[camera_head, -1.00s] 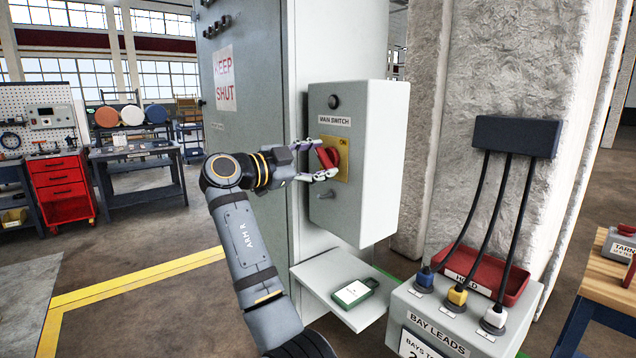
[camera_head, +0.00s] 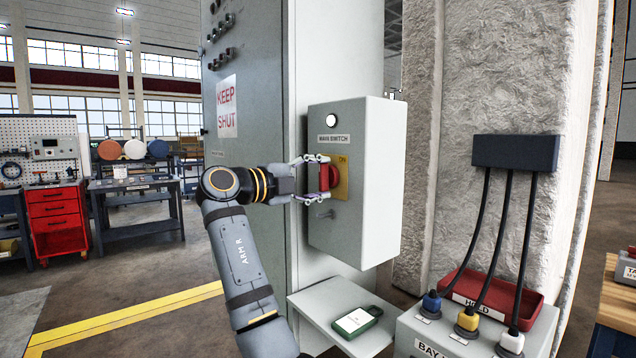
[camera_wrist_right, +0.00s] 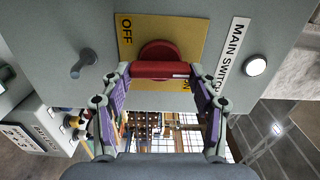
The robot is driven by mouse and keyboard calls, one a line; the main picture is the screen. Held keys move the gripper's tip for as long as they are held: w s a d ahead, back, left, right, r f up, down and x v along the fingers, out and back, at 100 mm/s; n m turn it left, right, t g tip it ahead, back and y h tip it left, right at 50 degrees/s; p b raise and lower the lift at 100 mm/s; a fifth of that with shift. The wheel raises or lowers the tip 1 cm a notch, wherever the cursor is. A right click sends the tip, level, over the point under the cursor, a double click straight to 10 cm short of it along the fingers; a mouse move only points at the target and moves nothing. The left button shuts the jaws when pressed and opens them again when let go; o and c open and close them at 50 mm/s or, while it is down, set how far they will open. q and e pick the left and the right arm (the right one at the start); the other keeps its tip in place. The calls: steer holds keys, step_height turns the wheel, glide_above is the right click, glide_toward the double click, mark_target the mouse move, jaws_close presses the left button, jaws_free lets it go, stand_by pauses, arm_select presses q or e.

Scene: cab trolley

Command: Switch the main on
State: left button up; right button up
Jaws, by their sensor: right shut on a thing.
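The main switch box (camera_head: 365,225) is a pale grey cabinet labelled MAIN SWITCH. Its red rotary handle (camera_head: 333,177) sits on a yellow plate (camera_head: 343,190); in the right wrist view the handle (camera_wrist_right: 160,70) shows with OFF and ON lettering on the plate. My right gripper (camera_head: 318,178) is shut on the red handle, with one finger on each side of it, as the right wrist view shows. The handle's grip bar now stands upright in the head view. A round lamp (camera_head: 331,120) above the label is lit white. My left gripper is not in view.
A small shelf (camera_head: 310,302) below the box holds a green-rimmed device (camera_head: 357,321). A bay leads box (camera_head: 408,333) with blue, yellow and white plugs and a red tray (camera_head: 525,305) stands at right. A small metal peg (camera_head: 325,214) projects below the handle.

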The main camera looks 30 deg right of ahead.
steer(key=shift+m, duration=0.3)
steer(key=o, duration=1.1)
steer(key=shift+o, duration=0.2)
steer(key=a, duration=1.2)
steer(key=shift+s, duration=0.45)
